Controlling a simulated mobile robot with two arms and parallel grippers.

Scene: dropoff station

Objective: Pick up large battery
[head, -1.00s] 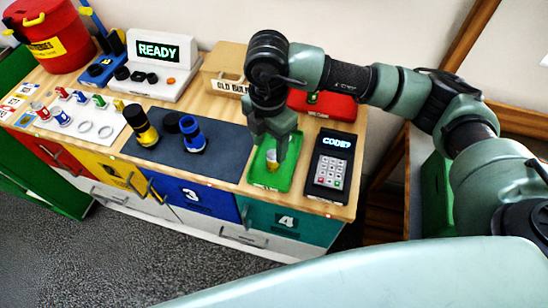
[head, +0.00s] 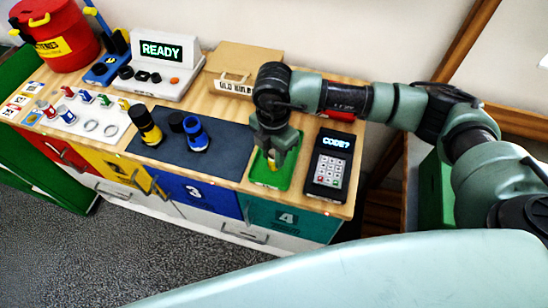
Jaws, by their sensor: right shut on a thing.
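My right gripper (head: 274,152) points down over the green tray (head: 262,181) at the right part of the counter. It is shut on a small yellow-and-pale upright piece (head: 272,163), which looks like the battery, at or just above the tray floor. The fingers hide most of it, so its size and any gap below it are hard to tell. My left gripper is out of view.
A black keypad (head: 330,162) reading "CODE?" stands right of the tray. On the dark mat (head: 215,165) stand a yellow-black cylinder (head: 146,125) and a blue one (head: 195,135). Behind are a READY display (head: 162,52), a cardboard box (head: 240,62) and a red bin (head: 55,35).

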